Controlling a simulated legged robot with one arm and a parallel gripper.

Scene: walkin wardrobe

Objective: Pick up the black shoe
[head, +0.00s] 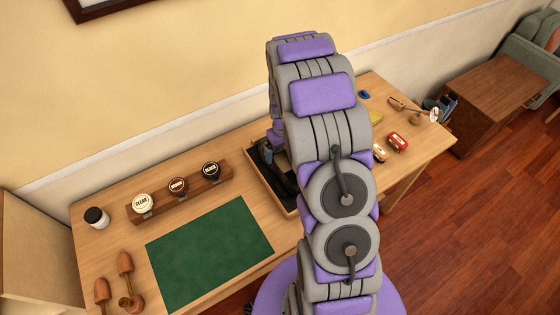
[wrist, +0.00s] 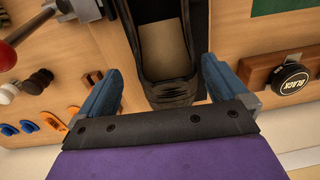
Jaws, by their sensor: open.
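The black shoe (head: 284,180) lies in a shallow wooden tray (head: 263,187) on the workbench, partly hidden by my arm in the head view. In the wrist view, the shoe (wrist: 172,92) shows its open top with a tan insole, and its rounded end points towards my gripper. My gripper (wrist: 160,72) is open, with one blue finger on each side of that end. Gaps show between both fingers and the shoe. How far down the fingers reach beside it is unclear. In the head view, my arm largely hides the gripper.
A rack (head: 180,193) of polish tins stands left of the tray, behind a green mat (head: 210,253). Wooden-handled tools (head: 125,265) and a dark-lidded jar (head: 96,217) are at the left. Small red and cream items (head: 398,142) lie at the right. A wooden cabinet (head: 490,95) stands beyond.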

